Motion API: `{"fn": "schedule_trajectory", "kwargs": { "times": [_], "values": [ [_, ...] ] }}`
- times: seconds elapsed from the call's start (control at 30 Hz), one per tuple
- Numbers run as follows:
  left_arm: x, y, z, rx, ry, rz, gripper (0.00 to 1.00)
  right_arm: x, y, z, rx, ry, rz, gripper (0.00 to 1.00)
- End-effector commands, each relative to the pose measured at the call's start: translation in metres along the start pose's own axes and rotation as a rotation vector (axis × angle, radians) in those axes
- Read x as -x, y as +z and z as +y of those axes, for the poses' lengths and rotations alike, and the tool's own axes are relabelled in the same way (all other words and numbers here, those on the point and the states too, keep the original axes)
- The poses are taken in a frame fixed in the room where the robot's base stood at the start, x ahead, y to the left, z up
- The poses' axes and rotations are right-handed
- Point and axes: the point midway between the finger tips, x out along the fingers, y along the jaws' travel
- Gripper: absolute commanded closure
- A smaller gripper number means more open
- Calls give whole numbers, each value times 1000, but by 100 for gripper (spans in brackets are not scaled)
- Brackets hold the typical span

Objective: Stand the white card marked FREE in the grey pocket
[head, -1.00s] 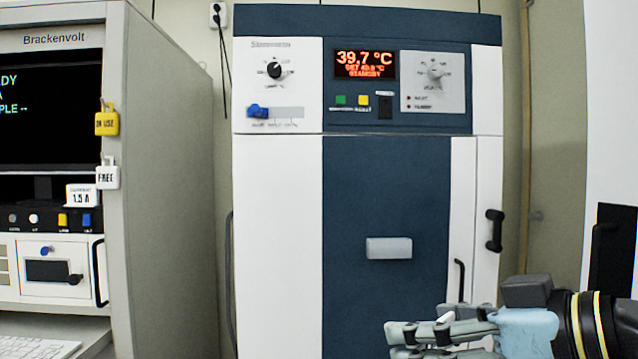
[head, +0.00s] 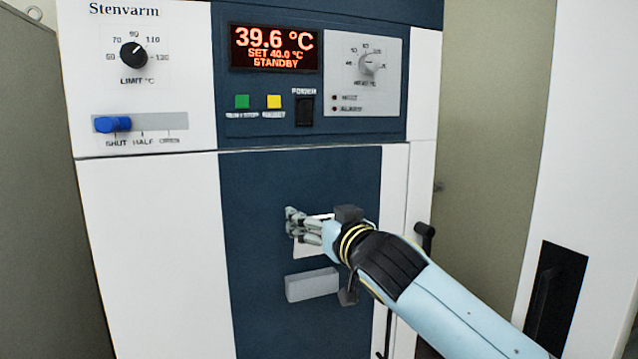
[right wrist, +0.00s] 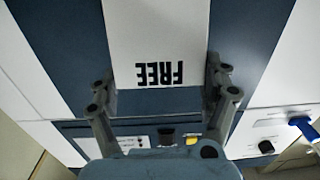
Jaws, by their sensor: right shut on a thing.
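My right gripper (head: 300,224) is in front of the dark blue door, just above the grey pocket (head: 312,285). It is shut on the white card (head: 306,249), which shows below the fingers and partly behind them. In the right wrist view the card (right wrist: 158,25) fills the space between the two fingers, and its black word FREE appears upside down. The card's bottom edge looks a little above the pocket in the head view; I cannot tell its exact distance from the door. The pocket is not visible in the right wrist view. My left gripper is not in view.
A black door handle (head: 425,236) stands right of my gripper. The door left of the pocket is clear.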

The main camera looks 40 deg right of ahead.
Motion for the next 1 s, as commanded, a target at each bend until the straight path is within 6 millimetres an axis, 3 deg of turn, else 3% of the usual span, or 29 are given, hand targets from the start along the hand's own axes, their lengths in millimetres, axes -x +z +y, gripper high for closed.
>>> {"fn": "schedule_trajectory", "kwargs": {
  "times": [0.2, 0.53, 1.0],
  "values": [
    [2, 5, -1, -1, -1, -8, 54, -4, -1, 1, 2, 12, 12, 66],
    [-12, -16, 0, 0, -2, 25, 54, -8, 14, 1, 3, 11, 11, 66],
    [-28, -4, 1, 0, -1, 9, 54, -15, 34, 1, 3, 11, 11, 66]
  ]
}}
